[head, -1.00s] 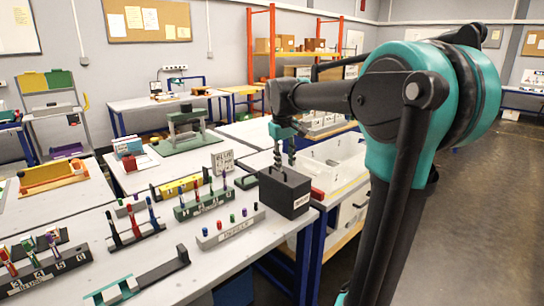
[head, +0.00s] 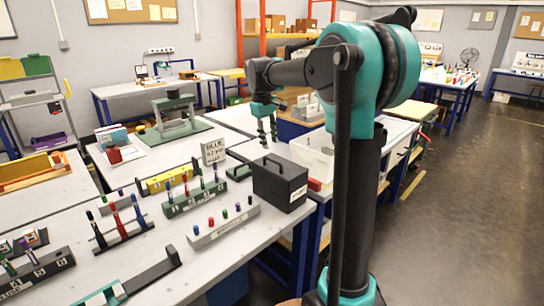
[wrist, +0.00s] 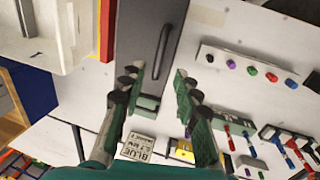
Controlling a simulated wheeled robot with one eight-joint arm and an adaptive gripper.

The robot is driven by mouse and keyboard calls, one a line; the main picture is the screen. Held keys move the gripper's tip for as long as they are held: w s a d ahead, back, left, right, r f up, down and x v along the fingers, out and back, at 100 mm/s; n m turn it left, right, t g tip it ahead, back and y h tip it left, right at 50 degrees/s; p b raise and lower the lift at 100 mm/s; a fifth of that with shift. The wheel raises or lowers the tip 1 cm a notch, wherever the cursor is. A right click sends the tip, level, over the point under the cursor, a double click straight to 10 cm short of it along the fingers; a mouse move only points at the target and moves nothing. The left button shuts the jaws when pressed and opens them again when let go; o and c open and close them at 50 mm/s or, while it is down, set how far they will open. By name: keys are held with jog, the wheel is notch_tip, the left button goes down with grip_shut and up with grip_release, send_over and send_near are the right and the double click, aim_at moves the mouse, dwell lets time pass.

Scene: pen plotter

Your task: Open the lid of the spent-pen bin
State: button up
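The spent-pen bin is most likely the black box (head: 279,187) with a white label on its front, at the right end of the table in the head view. Its lid is down, and a black bar handle stands on top. In the wrist view, the dark lid (wrist: 180,20) and its handle (wrist: 161,50) show between and beyond my fingers. My gripper (head: 268,138) hangs above and behind the box in the head view, apart from it. In the wrist view my gripper (wrist: 158,82) is open, with nothing between its fingertips.
A grey rack (head: 222,228) with several coloured caps stands in front of the box. A green pen rack (head: 194,201) and a printed card (head: 214,151) are to its left. A white tray (head: 314,160) lies behind.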

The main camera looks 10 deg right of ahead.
aim_at(272, 160)
jog(key=f, duration=0.5)
jog(key=d+f, duration=0.1)
jog(key=f, duration=0.1)
jog(key=shift+w+d+f, duration=0.1)
jog(key=shift+w+f, duration=0.05)
jog(key=shift+w, duration=0.25)
grip_shut()
